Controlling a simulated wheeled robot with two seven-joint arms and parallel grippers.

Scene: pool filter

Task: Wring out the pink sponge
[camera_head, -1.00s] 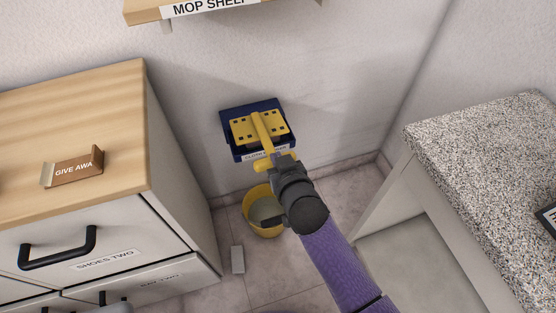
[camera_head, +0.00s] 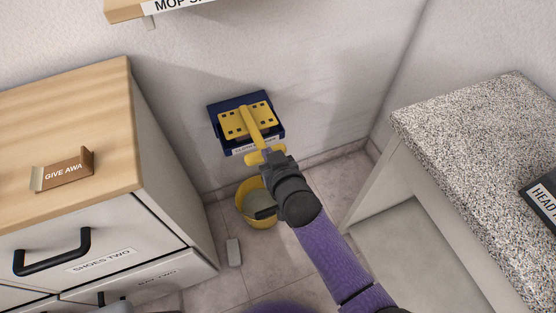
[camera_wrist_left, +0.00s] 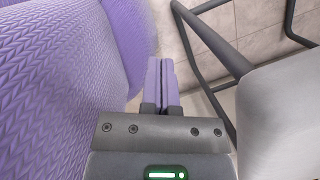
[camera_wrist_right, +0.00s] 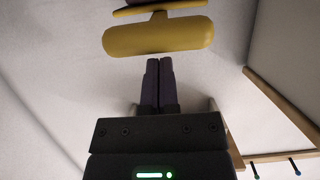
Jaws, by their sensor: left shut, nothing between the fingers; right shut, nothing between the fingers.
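A navy blue wringer (camera_head: 214,128) with a yellow perforated plate (camera_head: 235,125) is on the wall. Its yellow lever ends in a crossbar, which also shows in the right wrist view as a rounded yellow bar (camera_wrist_right: 158,38). My right gripper (camera_head: 267,158) is at the crossbar; its shut, empty fingers (camera_wrist_right: 160,84) point at the bar, with a small gap in the wrist view. My left gripper (camera_wrist_left: 161,84) is shut and empty, away from the wringer. I see no pink sponge; the plate may hide it.
A yellow bucket (camera_head: 243,208) stands on the floor below the wringer. A wood-topped cabinet (camera_head: 85,110) is at left, a speckled counter (camera_head: 465,150) at right, a shelf (camera_head: 125,10) above. A grey seat (camera_wrist_left: 283,115) with dark bars is close to my left gripper.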

